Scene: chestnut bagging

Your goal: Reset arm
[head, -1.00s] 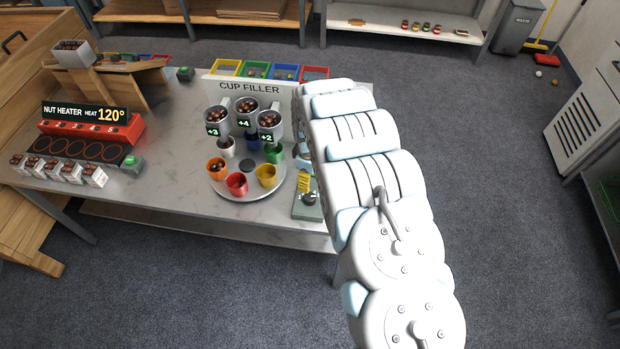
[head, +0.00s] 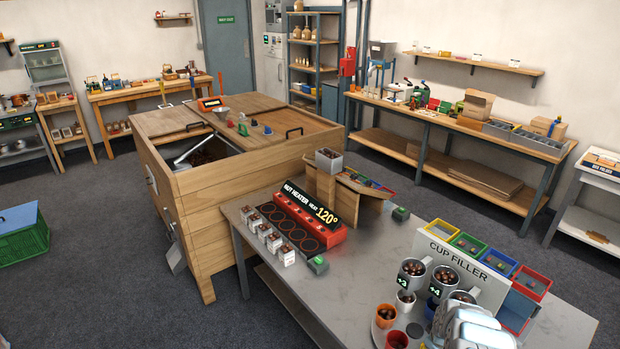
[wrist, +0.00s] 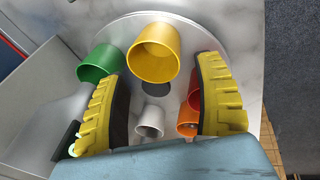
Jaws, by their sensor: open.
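My gripper (wrist: 160,62) shows in the wrist view with its two yellow ridged fingers spread wide, with nothing held. A yellow cup (wrist: 155,52) appears in the gap between the fingertips, on the round turntable (wrist: 120,30). A green cup (wrist: 100,63) is by the left finger, a white cup (wrist: 150,121) below the gap, and red and orange cups (wrist: 193,90) are partly hidden by the right finger. In the head view, my arm (head: 475,328) covers part of the cup filler (head: 470,258) at the bottom; my gripper is hidden there.
The nut heater (head: 305,225) and several nut boxes (head: 270,238) stand on the grey table (head: 365,262). Colored bins (head: 485,250) line the filler's back. A wooden chestnut cabinet (head: 215,225) stands behind left. A long workbench (head: 450,122) is at the back right.

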